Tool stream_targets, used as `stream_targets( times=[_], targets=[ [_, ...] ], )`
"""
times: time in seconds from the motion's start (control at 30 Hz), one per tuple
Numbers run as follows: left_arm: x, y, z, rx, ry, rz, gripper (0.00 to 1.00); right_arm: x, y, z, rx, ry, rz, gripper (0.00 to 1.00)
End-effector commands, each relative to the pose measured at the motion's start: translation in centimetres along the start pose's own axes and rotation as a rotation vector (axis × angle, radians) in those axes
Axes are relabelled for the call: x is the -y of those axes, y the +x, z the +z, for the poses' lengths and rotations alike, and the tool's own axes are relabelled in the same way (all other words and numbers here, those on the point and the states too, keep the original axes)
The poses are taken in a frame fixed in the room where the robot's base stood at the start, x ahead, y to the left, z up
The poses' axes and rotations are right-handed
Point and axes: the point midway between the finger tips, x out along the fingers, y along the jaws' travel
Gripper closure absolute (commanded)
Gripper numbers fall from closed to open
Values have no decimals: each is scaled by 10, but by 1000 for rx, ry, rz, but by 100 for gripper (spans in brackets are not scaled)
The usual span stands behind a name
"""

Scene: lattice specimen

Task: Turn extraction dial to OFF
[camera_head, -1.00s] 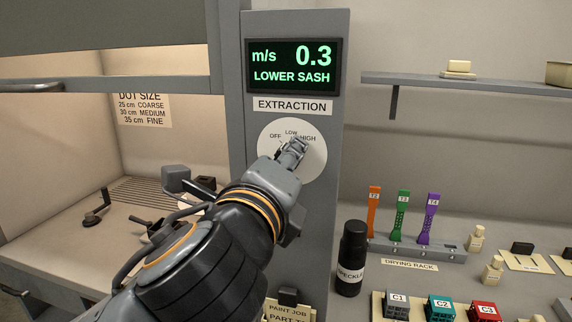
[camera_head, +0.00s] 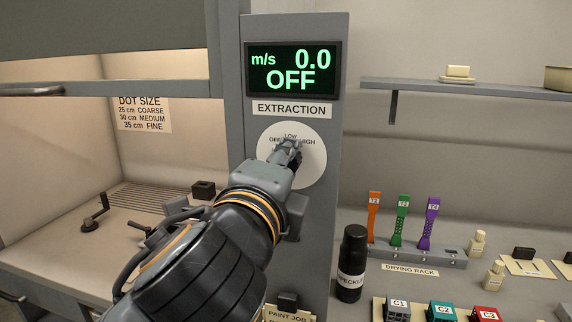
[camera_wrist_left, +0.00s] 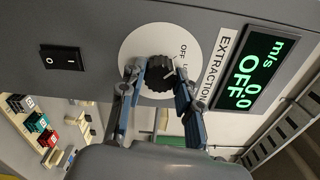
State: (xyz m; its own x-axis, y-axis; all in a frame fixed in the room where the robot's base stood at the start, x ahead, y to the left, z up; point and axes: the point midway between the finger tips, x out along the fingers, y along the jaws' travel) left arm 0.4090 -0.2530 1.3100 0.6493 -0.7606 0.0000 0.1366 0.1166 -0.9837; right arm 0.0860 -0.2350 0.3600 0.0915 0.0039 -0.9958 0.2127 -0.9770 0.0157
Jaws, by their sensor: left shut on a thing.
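The extraction dial is a black knob (camera_wrist_left: 157,76) on a round white plate (camera_head: 306,165) marked OFF, LOW and HIGH, on a grey panel. My left gripper (camera_head: 292,146) covers most of the knob in the head view. In the left wrist view my left gripper (camera_wrist_left: 162,88) has its fingers on both sides of the knob, shut on it. The white pointer line of the knob shows near the OFF lettering in the wrist view. The display (camera_head: 292,70) above reads 0.0 m/s and OFF. My right gripper is not in view.
A black rocker switch (camera_wrist_left: 62,57) is on the same panel. A fume hood with its sash rail (camera_head: 105,89) is at left. A black Speckle bottle (camera_head: 352,262), a drying rack (camera_head: 418,254) with coloured specimens and several small blocks stand at right. A shelf (camera_head: 470,89) is above.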

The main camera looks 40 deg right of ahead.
Motion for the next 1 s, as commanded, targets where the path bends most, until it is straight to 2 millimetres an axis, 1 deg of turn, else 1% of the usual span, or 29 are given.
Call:
stream_targets(
  times=[0.17, 0.2, 0.27, 0.3, 0.6, 0.7, 0.77, 0.87, 1.0],
  targets=[
    [0, 0, 1, 2, -1, 0, 98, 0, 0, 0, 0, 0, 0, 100],
    [0, 0, 1, 2, -1, 0, 65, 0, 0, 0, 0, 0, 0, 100],
    [0, 0, 1, 2, -1, 0, 53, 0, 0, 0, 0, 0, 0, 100],
    [0, 0, 1, 2, 0, 0, 45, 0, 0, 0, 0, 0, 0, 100],
    [0, 0, 0, 1, 1, 0, 44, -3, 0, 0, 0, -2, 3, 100],
    [0, -5, 0, 0, 1, -1, 44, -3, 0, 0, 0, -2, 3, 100],
    [0, -11, 0, 0, 1, -2, 44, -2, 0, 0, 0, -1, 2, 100],
    [0, -27, 0, 0, 1, -3, 44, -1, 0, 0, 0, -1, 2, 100],
    [1, -56, 0, -2, 3, -4, 44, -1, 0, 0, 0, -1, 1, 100]
  ],
)
